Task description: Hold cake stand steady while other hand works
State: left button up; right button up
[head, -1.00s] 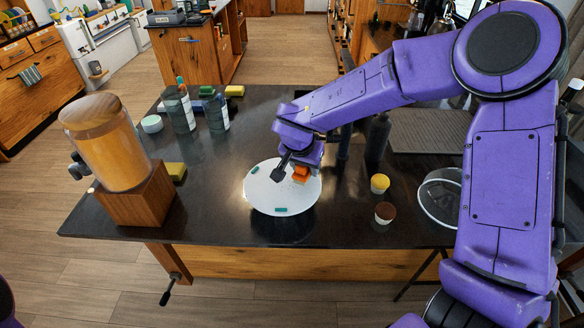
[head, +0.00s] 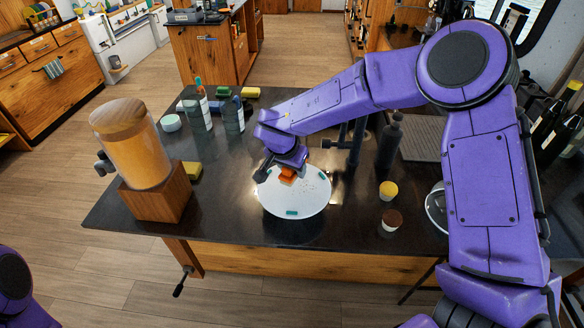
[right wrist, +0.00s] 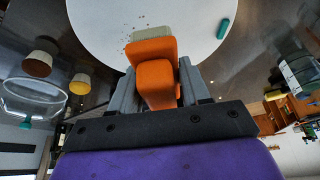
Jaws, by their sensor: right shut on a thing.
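The white round cake stand (head: 300,203) is on the dark counter. Two small teal pieces show on its rim, and small brown crumbs lie on its top. My right gripper (right wrist: 150,88) is shut on an orange block-like tool (right wrist: 152,75) with a pale tan end, over the stand's back part. The tool also shows in the head view (head: 287,175). I cannot tell whether its tip touches the stand. Only a purple part of my left arm shows at the lower left; its gripper is out of view.
A dispenser with an orange-yellow jar (head: 137,155) on a wooden block (head: 158,195) stands left.

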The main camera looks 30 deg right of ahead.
jog(key=d+r, duration=0.2)
jog(key=d, duration=0.5)
jog(key=d+r, duration=0.2)
jog(key=d, duration=0.5)
jog(key=shift+d+r, duration=0.3)
jog(key=shift+r, duration=0.1)
pick_arm(q)
jog(key=shift+c, duration=0.3)
